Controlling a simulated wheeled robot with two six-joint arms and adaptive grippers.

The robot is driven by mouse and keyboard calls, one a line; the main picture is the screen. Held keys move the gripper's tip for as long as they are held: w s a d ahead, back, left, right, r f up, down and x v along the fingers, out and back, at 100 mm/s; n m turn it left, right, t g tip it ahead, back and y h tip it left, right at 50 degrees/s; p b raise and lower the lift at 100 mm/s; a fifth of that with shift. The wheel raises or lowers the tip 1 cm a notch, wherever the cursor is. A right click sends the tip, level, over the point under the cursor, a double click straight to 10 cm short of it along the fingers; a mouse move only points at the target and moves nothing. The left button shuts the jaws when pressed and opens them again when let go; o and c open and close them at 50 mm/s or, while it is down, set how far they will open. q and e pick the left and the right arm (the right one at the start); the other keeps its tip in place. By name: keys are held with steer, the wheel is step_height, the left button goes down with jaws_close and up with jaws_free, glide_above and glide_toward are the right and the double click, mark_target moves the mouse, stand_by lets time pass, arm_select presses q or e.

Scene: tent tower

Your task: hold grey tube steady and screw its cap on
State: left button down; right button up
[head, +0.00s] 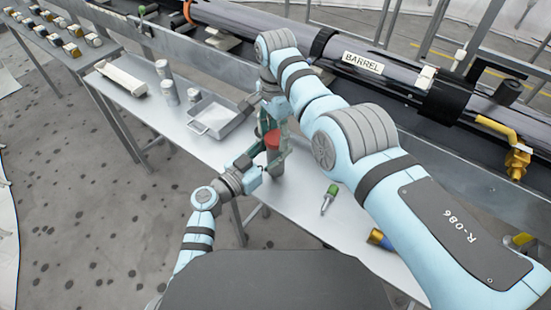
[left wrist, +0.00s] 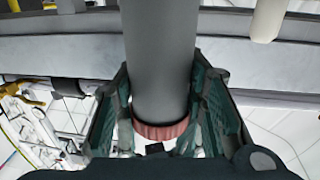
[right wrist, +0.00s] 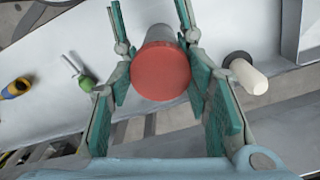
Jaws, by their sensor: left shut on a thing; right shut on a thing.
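The grey tube (left wrist: 160,65) stands between the fingers of my left gripper (left wrist: 162,115), which is shut on it. The red cap (head: 272,140) sits at the tube's end. In the left wrist view only the cap's rim (left wrist: 163,132) shows. In the right wrist view the cap (right wrist: 161,70) lies between the fingers of my right gripper (right wrist: 160,75), shut on it, with a bit of grey tube (right wrist: 163,33) behind. In the head view the right gripper (head: 273,128) is above the left one (head: 262,165). The thread and most of the tube are hidden in the head view.
A grey tray (head: 212,118), small grey cylinders (head: 170,92) and a white box (head: 122,76) stand at left. The long barrel (head: 370,62) runs along the back.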

steer(key=o, duration=1.4)
step_height(320, 180, up, 8)
steer(key=shift+w+f, duration=0.1)
steer(key=shift+f, duration=0.05)
arm_select(q)
steer(key=c, duration=0.9)
jaws_free()
steer(key=v, duration=1.2)
